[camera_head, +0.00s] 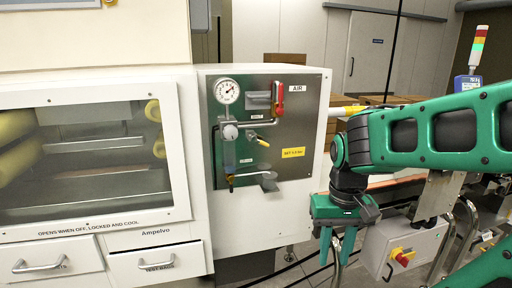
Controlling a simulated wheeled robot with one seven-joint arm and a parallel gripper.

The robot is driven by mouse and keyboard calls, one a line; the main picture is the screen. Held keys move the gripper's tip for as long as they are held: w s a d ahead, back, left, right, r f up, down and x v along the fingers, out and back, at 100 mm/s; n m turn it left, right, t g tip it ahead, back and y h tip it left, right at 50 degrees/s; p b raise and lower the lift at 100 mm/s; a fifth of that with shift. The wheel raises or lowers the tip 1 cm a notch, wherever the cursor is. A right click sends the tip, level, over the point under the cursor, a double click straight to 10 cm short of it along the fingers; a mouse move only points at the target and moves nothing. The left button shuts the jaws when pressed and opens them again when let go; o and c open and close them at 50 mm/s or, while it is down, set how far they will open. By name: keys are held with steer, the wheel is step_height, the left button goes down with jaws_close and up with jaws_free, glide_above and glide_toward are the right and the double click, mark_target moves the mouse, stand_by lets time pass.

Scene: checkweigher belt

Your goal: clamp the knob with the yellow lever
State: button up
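A metal air panel (292,170) is on the white cabinet front. A pale round knob (230,132) sits below its pressure gauge (227,91), on top of a bluish bowl (229,156). A small yellow lever (263,142) sticks out to the right of the knob, slanting down to the right, apart from it as far as I can tell. Whether the lever grips the knob is too small to tell. My gripper (334,262) hangs to the right of the cabinet, lower than the knob, fingers pointing down. Its green fingers are apart with nothing seen between them.
A red-handled valve (279,97) is at the panel's upper right, and a yellow label (293,152) below it. A grey box with a red and yellow switch (402,256) stands right of my gripper. The glass-fronted machine (90,155) fills the left.

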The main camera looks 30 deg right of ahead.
steer(key=w+d+r+n+h, duration=0.1)
steer(key=w+d+h, duration=0.1)
steer(key=w, duration=0.3)
steer(key=w+d+r+h, duration=0.1)
steer(key=w+d+h, duration=0.2)
steer(key=w, duration=0.1)
steer(key=n+t+h, duration=0.6)
steer(key=t+h, duration=0.2)
steer(key=t, duration=0.1)
glide_toward(262, 144)
steer(key=shift+x, duration=4.4)
